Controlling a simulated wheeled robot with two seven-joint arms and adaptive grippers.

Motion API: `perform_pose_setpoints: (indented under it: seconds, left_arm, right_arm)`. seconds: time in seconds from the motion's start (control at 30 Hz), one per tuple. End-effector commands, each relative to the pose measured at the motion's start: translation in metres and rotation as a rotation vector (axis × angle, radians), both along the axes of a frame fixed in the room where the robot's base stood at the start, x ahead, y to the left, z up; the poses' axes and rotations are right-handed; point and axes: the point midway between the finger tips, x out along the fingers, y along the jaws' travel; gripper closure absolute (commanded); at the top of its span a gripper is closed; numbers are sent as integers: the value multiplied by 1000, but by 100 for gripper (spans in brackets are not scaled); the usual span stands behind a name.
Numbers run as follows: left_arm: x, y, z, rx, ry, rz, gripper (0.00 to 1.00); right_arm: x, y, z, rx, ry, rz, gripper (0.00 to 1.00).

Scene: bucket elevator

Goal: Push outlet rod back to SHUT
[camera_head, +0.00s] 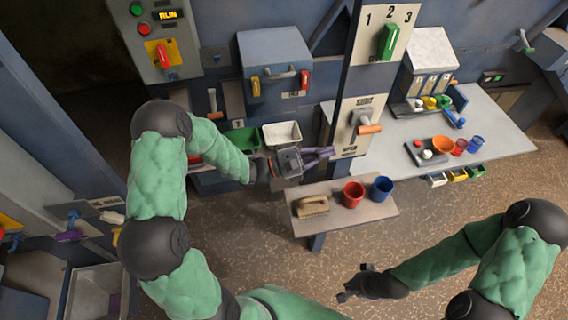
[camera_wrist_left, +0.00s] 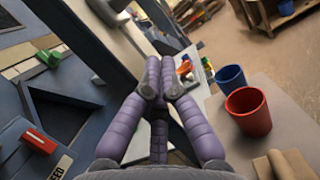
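The outlet plate (camera_head: 351,143) is on the post in the head view, with small lettering that seems to read SHUT at its top and OPEN at its bottom. Its rod ends in an orange grip (camera_head: 370,129), which sticks out to the right, roughly mid-plate. My left gripper (camera_head: 332,152) has purple fingers and is just left of the plate's lower part, apart from the orange grip. In the left wrist view its fingertips (camera_wrist_left: 160,72) are together with nothing visible between them. My right gripper (camera_head: 352,286) is low in the head view, away from the plate; its finger gap is unclear.
A larger table (camera_head: 500,135) with a tray and bowls is behind the post. Open floor lies in front of the bench.

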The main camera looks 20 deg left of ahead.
Motion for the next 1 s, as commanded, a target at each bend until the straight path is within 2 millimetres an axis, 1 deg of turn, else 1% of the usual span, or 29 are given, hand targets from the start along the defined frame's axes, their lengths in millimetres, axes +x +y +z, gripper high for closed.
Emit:
perform_pose_setpoints:
  seconds: [0.03,0.3,0.4,0.53,0.73,1.0]
  left_arm:
    - [-6,10,-3,-1,3,5,100]
    - [-35,55,-16,0,2,4,100]
    - [-44,70,-20,0,2,4,100]
    - [-55,86,-25,0,1,3,100]
    - [-64,98,-29,-1,1,0,100]
    - [-66,100,-30,0,1,-1,100]
  right_arm:
    - [0,0,1,0,0,-1,100]
    - [0,0,3,0,0,-1,100]
    - [0,0,4,0,0,-1,100]
    - [0,0,5,0,0,-1,100]
    - [0,0,5,0,0,-1,100]
    - [0,0,5,0,0,-1,100]
